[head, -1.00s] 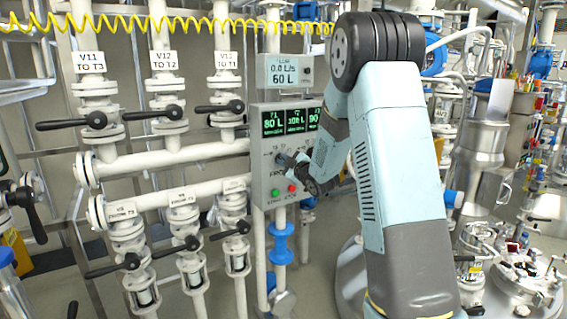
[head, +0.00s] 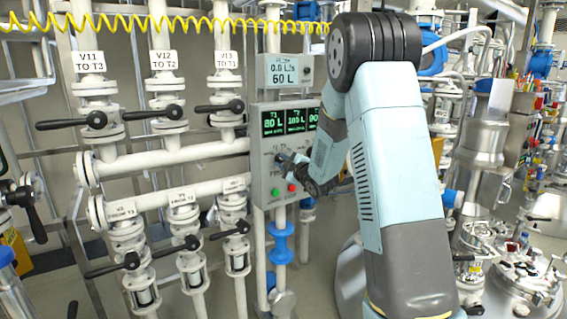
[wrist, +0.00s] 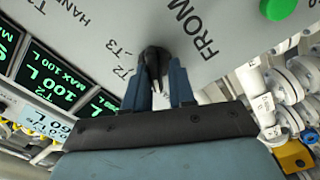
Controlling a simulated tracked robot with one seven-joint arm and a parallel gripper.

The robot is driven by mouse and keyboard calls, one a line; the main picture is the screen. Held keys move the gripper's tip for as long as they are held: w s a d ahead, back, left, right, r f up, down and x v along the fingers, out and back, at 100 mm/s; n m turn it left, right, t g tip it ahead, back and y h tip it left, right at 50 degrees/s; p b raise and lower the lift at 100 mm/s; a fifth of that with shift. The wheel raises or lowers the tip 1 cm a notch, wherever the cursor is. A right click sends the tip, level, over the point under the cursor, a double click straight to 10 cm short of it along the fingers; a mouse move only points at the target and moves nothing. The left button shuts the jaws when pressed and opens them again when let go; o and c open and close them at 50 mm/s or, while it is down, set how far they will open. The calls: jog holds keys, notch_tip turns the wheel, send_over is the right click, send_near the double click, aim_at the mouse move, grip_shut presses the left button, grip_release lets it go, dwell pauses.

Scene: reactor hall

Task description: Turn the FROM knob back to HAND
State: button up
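The FROM knob (wrist: 155,60) is black and sits on the grey control panel (wrist: 225,40), whose FROM, HAND and tank labels show around it in the wrist view. My gripper (wrist: 158,88) is at the panel, with its two blue fingers on either side of the knob's grip. In the head view my gripper (head: 287,163) reaches the panel (head: 262,178) from the right.
A green button (head: 275,192) and a red button (head: 291,188) sit below the knob. Lit tank displays (head: 283,121) are above it. Valves with black handles (head: 153,113) and white pipes stand left of the panel. A blue flanged pipe (head: 281,243) runs below.

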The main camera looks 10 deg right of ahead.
jog(key=o, duration=0.3)
jog(key=shift+r, duration=0.1)
jog(key=v, duration=1.3)
jog(key=shift+s+d, duration=0.15)
jog(key=shift+s, duration=0.15)
jog(key=s+d+r+m+g+h, duration=0.1)
jog(key=s+r+m+g+h, duration=0.25)
jog(key=s+m, duration=0.2)
jog(key=s+r+m+g+h, duration=0.2)
jog(key=s+r+m+h, duration=0.15)
jog(key=s, duration=0.25)
jog(key=s+a+m+g, duration=0.1)
jog(key=s+m+g, duration=0.1)
jog(key=s, duration=0.6)
jog(key=s+a+m+g+y, duration=0.1)
jog(key=s+a+m+g, duration=0.1)
jog(key=s, duration=0.6)
jog(key=s+a+m+g, duration=0.2)
jog(key=s, duration=0.6)
jog(key=shift+a+r+m, duration=0.1)
jog(key=shift+a+m, duration=0.05)
jog(key=shift+m, duration=0.25)
